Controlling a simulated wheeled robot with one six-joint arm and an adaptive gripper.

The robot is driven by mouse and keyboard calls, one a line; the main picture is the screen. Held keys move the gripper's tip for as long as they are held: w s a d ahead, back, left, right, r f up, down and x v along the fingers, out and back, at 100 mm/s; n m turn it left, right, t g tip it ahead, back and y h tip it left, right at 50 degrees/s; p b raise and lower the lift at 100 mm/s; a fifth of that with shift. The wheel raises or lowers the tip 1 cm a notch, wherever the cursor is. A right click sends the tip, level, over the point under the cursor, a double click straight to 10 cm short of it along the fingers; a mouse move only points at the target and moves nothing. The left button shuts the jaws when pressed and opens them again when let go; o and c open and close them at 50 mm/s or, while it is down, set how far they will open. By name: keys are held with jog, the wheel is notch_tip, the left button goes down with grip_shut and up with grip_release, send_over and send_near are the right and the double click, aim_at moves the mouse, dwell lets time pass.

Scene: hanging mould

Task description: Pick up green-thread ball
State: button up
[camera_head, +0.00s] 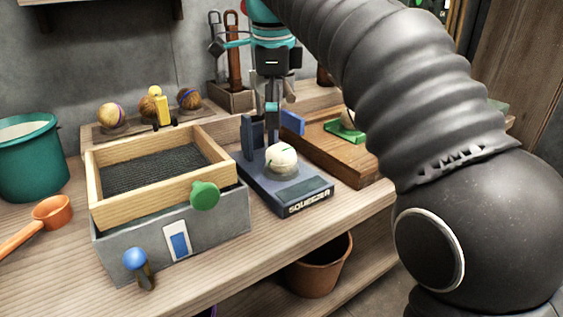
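A pale cream ball with a dark green line across it (281,158) sits on the round seat of the blue-grey press marked "SQUEEZER" (309,199). My gripper (272,110) points down over the back part of the press, above and slightly left of the ball in the picture. The gripper appears apart from the ball. Its fingers are small and overlap the press's upright parts, so their opening is unclear. Three brownish balls stand on a rack at the back left: one with a yellowish and purple band (111,116), one plain-looking (148,106), one with a purple band (189,98).
A wooden-framed sieve box (219,158) with a green knob (205,195) stands left of the press. A wooden block with a green piece (345,131) lies to the right. A teal bucket (30,165) and an orange scoop (52,212) are at left.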

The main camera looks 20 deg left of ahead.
aim_at(281, 146)
jog(key=f, duration=0.3)
jog(key=w+f+b, duration=0.1)
jog(key=f, duration=0.1)
jog(key=shift+f, duration=0.4)
jog(key=shift+w+d+f+b, duration=0.15)
jog(key=shift+f+b, duration=0.25)
jog(key=shift+f, duration=0.5)
jog(key=shift+w+d+f+b, duration=0.1)
jog(key=shift+w+f+b, duration=0.2)
jog(key=shift+f, duration=0.55)
jog(key=shift+w+d+f+b, duration=0.15)
jog(key=shift+f+b, duration=0.3)
jog(key=shift+f, duration=0.45)
jog(key=shift+r, duration=0.1)
jog(key=c, duration=1.4)
